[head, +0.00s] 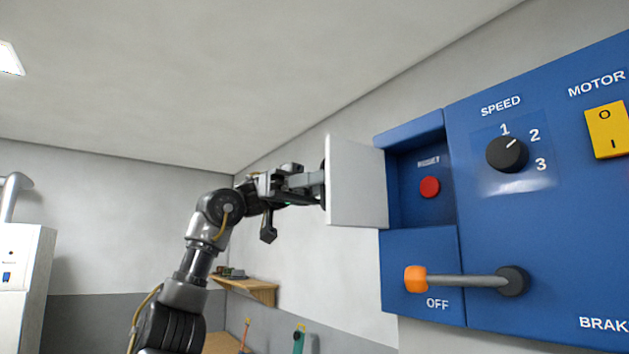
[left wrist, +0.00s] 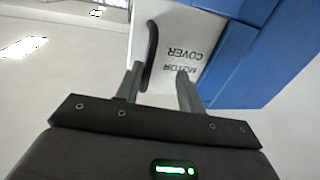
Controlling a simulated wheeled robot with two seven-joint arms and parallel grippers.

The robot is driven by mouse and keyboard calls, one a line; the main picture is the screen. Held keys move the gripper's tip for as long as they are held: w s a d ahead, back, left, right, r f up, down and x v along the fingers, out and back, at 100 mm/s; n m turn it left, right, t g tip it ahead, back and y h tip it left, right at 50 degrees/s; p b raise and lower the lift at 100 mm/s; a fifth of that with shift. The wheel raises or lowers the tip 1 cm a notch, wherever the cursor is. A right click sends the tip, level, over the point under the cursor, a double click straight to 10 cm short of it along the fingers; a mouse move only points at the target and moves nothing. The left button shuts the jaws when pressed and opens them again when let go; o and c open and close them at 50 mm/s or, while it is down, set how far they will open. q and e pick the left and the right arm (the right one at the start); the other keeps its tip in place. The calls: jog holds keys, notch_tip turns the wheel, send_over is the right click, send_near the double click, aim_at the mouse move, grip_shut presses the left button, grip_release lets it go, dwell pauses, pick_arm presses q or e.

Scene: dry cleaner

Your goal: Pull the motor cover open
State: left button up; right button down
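The motor cover (head: 357,185) is a white panel swung out from the left side of the blue machine housing. Its lettering shows upside down in the left wrist view (left wrist: 185,70). A black curved handle (left wrist: 151,50) is on its outer face. My left gripper (head: 308,184) is at that face. In the left wrist view, its fingers (left wrist: 160,84) are apart, with the handle between them and close to the left finger. Whether that finger touches it is unclear. Behind the cover, an open recess shows a red button (head: 429,187). My right gripper is out of view.
The blue panel (head: 475,230) carries a black speed knob (head: 507,154), a yellow motor switch (head: 607,130) and a lever with an orange grip (head: 415,279) below the recess. A wooden shelf (head: 252,289) is on the back wall.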

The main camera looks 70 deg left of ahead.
pick_arm(q)
jog(key=shift+a, duration=0.2)
dwell(0.5)
jog(key=v, duration=1)
jog(key=shift+s+a, duration=0.15)
jog(key=shift+a, duration=0.15)
jog(key=shift+s, duration=0.1)
